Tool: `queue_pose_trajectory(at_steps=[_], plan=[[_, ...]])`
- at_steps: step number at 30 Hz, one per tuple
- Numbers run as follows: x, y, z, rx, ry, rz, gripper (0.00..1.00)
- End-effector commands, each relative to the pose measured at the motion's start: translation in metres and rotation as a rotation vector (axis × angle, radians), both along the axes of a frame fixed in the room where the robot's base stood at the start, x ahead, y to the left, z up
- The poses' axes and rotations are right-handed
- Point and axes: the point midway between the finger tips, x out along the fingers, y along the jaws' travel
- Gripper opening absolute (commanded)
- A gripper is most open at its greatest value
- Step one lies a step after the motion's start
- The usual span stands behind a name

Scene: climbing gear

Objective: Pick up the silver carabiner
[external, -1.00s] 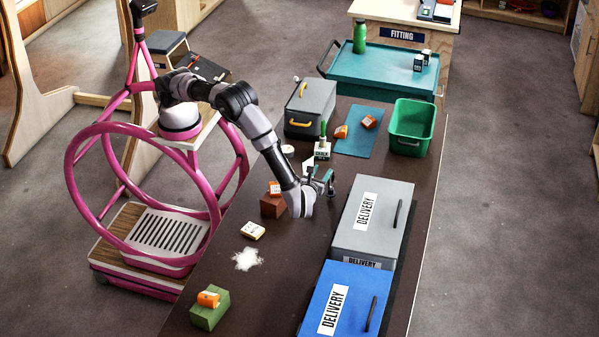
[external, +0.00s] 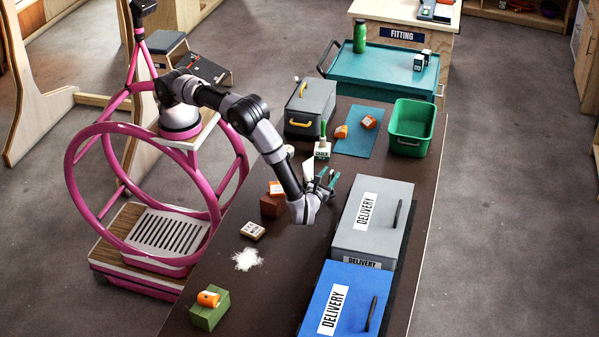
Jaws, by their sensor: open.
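I cannot make out a silver carabiner in the external view; it may be hidden by my arm or too small to tell. My gripper (external: 328,178) is open, with teal fingers, over the middle of the dark table (external: 300,260), left of the grey delivery box. I see nothing held between the fingers. A small white card-like thing (external: 308,167) shows just behind my wrist, partly hidden.
The grey delivery box (external: 345,240) and blue delivery box (external: 345,280) stand at right. A green-topped bottle (external: 322,149), a grey case (external: 308,104), a green bin (external: 409,144) and a brown block (external: 272,206) stand around.

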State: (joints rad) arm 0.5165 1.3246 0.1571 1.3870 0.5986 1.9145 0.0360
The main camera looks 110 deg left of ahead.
Motion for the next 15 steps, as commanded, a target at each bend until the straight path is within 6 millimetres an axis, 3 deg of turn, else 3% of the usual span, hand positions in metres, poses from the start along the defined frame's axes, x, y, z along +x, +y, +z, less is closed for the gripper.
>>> queue_pose_trajectory(at_steps=[4, 12, 15], plan=[[0.002, 0.017, 0.000, 0.000, 0.001, 0.001, 0.48], [0.003, 0.019, 0.000, 0.000, 0.000, -0.002, 0.48], [0.003, 0.019, 0.000, 0.000, 0.000, -0.001, 0.10]])
